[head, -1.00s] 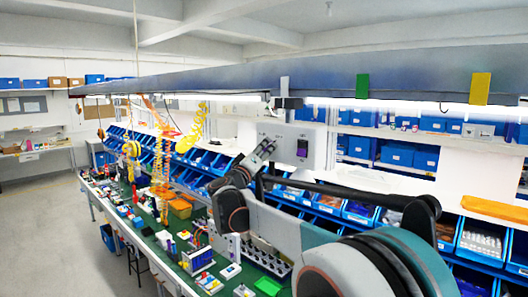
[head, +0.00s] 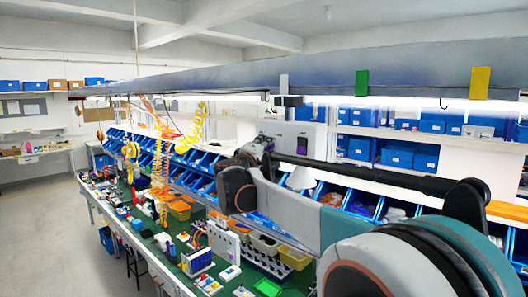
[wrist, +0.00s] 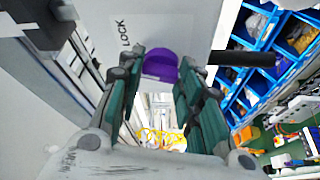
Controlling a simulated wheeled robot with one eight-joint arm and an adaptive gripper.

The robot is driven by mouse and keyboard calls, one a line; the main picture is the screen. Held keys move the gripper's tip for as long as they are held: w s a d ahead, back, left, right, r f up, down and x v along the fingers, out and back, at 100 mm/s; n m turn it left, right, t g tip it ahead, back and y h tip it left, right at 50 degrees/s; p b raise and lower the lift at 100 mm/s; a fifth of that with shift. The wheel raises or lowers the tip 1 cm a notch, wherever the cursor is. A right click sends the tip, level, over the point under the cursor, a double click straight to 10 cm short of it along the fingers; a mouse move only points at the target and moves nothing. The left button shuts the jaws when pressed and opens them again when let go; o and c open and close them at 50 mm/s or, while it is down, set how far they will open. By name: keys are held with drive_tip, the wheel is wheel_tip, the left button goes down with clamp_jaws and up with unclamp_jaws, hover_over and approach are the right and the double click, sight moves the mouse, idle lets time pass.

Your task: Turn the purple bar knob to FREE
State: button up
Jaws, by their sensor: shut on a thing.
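The purple bar knob (wrist: 160,65) stands out from a white panel (wrist: 160,22) in the wrist view. The word LOCK is printed on the panel, to the left of the knob. FREE is not readable in any view. My gripper (wrist: 157,68) is shut on the purple knob, with one green-padded finger on each side of it. In the head view the pale panel (head: 290,129) hangs above the bench and a bit of the purple knob (head: 302,145) shows. My arm covers the panel's lower part and my gripper there.
Below and behind the panel are rows of blue bins (head: 360,203). A long green bench (head: 150,243) with many small parts runs to the left. A grey beam (head: 200,82) crosses above. Yellow coiled hoses (head: 193,130) hang left of the panel. The floor at the far left is clear.

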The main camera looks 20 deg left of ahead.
drive_tip(key=n+g+p, duration=0.1)
drive_tip(key=n, duration=0.2)
drive_tip(key=n+g+p, duration=0.1)
drive_tip(key=n+g, duration=0.1)
drive_tip(key=n, duration=0.1)
drive_tip(key=n+g+h+p, duration=0.1)
drive_tip(key=n, duration=0.3)
drive_tip(key=shift+a+r, duration=0.1)
drive_tip(key=shift+r, duration=0.3)
idle(0.4)
drive_tip(key=o, duration=1.1)
drive_tip(key=shift+c, duration=0.2)
drive_tip(key=shift+p, duration=0.3)
drive_tip(key=v, duration=1.1)
drive_tip(key=shift+s+a+r, duration=0.2)
drive_tip(key=shift+s+r, duration=0.1)
drive_tip(key=shift+s, duration=0.05)
